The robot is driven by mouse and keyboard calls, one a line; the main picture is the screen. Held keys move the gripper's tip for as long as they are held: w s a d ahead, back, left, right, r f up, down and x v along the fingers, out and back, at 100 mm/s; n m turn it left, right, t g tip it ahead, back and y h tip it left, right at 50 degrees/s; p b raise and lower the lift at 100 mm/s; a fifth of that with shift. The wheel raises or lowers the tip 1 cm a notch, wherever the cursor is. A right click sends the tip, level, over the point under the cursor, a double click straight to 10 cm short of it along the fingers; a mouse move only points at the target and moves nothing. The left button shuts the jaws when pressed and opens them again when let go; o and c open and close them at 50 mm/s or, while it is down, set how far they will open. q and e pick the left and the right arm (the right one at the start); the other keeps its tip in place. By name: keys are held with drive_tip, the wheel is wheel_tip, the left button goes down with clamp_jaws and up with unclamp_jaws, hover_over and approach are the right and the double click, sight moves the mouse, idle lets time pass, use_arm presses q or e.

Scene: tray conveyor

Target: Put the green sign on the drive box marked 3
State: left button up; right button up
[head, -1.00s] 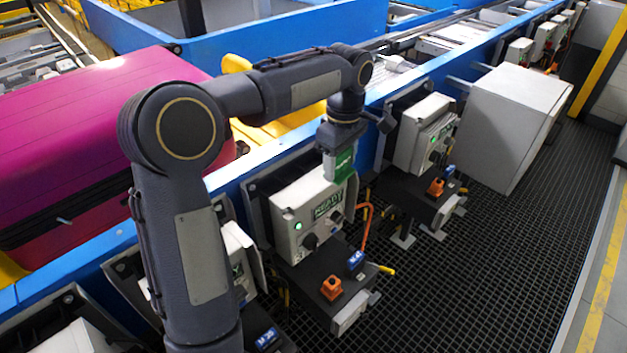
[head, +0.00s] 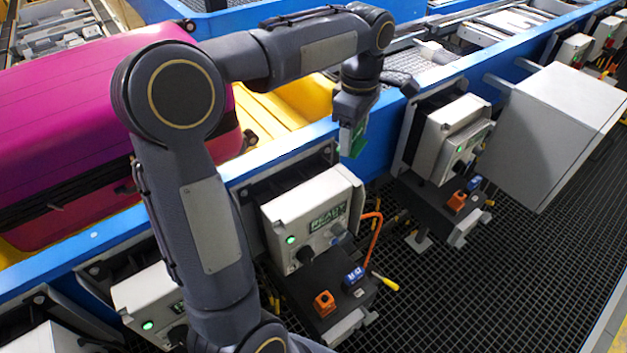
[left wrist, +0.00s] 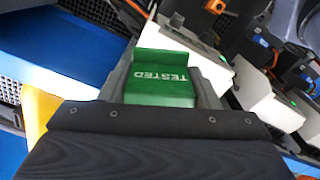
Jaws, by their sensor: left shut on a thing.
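My left gripper (head: 352,122) is shut on the green sign (head: 356,141), which hangs below the fingers near the blue rail. In the left wrist view the sign (left wrist: 158,88) reads "TESTED" and sits between the fingers. Below and left of it in the head view is a pale drive box (head: 313,218) with a green light, a knob and a green "READY" plate. A second drive box (head: 450,138) stands to the right, and another (head: 145,300) is at the lower left, partly behind my arm. I cannot read a 3 on any box. My right gripper is not in view.
A blue conveyor rail (head: 240,172) runs behind the boxes. A magenta suitcase (head: 75,120) lies on the conveyor at left. A large grey cabinet (head: 560,125) stands right of the second box. Black ledges with orange switches (head: 324,303) jut out below the boxes. Dark grating (head: 450,290) is clear.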

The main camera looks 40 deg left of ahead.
use_arm(q)
drive_tip(key=s+a+f, duration=0.2)
drive_tip(key=s+a, duration=0.1)
drive_tip(key=s, duration=0.1)
hover_over(311, 194)
wheel_tip(311, 194, down, 5)
drive_tip(key=shift+w+f+p, duration=0.15)
drive_tip(key=shift+f+p, duration=0.05)
drive_tip(key=shift+p, duration=0.15)
drive_tip(key=shift+f, duration=1.75)
drive_tip(key=shift+s, duration=0.2)
drive_tip(key=shift+f, duration=0.25)
drive_tip(key=o, duration=1)
drive_tip(key=shift+o, duration=0.2)
drive_tip(key=shift+r, duration=0.1)
